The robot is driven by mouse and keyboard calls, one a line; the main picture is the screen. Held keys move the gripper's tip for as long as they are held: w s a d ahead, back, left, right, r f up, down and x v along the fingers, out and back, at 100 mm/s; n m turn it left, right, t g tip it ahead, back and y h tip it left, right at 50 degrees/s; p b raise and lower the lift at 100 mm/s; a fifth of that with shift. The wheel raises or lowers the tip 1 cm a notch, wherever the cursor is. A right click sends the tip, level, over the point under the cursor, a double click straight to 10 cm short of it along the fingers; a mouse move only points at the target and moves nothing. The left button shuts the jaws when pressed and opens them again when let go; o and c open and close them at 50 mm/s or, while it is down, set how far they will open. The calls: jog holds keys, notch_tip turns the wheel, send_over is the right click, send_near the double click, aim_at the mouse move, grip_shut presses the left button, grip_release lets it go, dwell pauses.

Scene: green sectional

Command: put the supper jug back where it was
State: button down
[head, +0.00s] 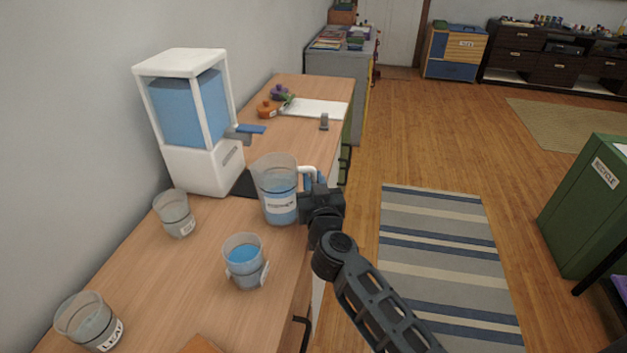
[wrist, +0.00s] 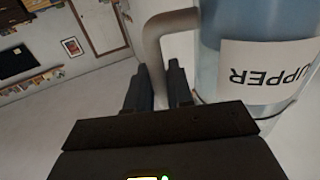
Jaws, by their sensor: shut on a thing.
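The supper jug (head: 279,193) is a clear jug with a white label and blue liquid in it. It stands upright at the right edge of the wooden counter, in front of the dispenser; I cannot tell whether its base touches the counter. My gripper (head: 316,188) is at its right side, shut on the pale handle. In the wrist view the handle (wrist: 160,28) passes between the fingers of my gripper (wrist: 156,78). The jug (wrist: 232,32) fills the right there, its label upside down and partly cut off.
A white dispenser (head: 205,165) with blue liquid stands behind the jug, a dark mat (head: 243,185) at its foot. A clear cup (head: 174,214), a cup with blue liquid (head: 246,262) and a labelled cup (head: 88,323) stand nearer. A striped rug (head: 440,255) lies on open floor.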

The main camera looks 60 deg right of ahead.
jog(key=shift+f, duration=0.1)
jog(key=c, duration=0.9)
grip_release()
jog(key=shift+f, duration=0.1)
jog(key=shift+s, duration=0.1)
jog(key=s+a+r+n+t+y, duration=0.1)
jog(key=s+a+r+n+y, duration=0.1)
jog(key=s+a, duration=0.7)
jog(key=s+a+r+n+t+y, duration=0.1)
jog(key=s+a+n+y, duration=0.3)
jog(key=s+a, duration=0.5)
jog(key=s+a+r+n+t+y, duration=0.1)
jog(key=s+a+r+n+y, duration=0.2)
jog(key=s+a+y, duration=0.4)
jog(key=shift+s+a+r, duration=0.1)
jog(key=shift+s+a, duration=0.4)
jog(key=shift+s, duration=0.45)
jog(key=shift+s+a+r, duration=0.1)
jog(key=shift+s+a, duration=0.35)
jog(key=shift+s, duration=0.55)
jog(key=shift+s+a+r, duration=0.1)
jog(key=shift+s+a, duration=0.4)
jog(key=shift+s, duration=0.45)
